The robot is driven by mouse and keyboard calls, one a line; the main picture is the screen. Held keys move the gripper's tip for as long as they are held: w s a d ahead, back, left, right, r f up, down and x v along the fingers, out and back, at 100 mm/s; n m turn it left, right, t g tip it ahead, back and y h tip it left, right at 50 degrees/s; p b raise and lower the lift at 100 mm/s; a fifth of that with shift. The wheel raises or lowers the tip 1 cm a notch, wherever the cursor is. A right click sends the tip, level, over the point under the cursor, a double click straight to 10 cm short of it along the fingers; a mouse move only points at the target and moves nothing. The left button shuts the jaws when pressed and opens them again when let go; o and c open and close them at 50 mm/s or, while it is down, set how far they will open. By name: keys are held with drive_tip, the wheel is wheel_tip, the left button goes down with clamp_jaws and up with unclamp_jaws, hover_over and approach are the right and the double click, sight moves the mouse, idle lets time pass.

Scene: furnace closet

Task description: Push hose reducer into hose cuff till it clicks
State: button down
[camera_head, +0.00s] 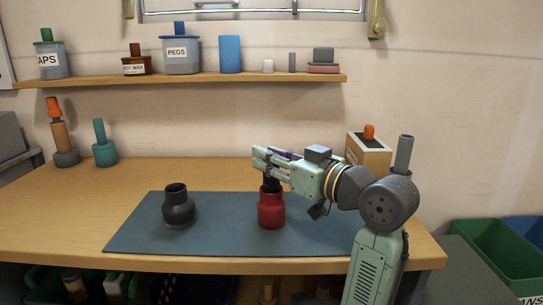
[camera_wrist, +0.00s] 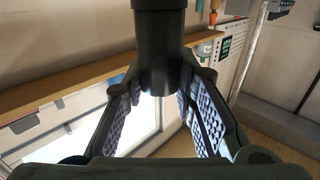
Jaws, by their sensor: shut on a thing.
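My gripper (camera_head: 268,170) is shut on a black, round hose reducer (camera_head: 271,184), above the mat. In the wrist view the reducer (camera_wrist: 161,50) is a smooth black cylinder with a step, between the two ridged finger pads (camera_wrist: 160,105). Directly below it, a red stepped hose cuff (camera_head: 271,210) stands upright on the mat. The reducer's black lower part meets the cuff's top and looks in line with it. I cannot tell how deep it sits, and the fingers hide its upper part.
A dark grey stepped fitting (camera_head: 178,208) stands on the blue-grey mat (camera_head: 225,237) to the left. A box (camera_head: 369,154) stands behind my arm. Teal (camera_head: 105,150) and orange-topped (camera_head: 62,140) items stand at the back left. A shelf (camera_head: 200,79) runs above the bench.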

drive_tip(key=shift+f+b, duration=0.5)
drive_tip(key=shift+f, duration=0.3)
drive_tip(key=c, duration=1.2)
unclamp_jaws()
drive_tip(key=v, duration=0.8)
drive_tip(key=shift+r, duration=0.1)
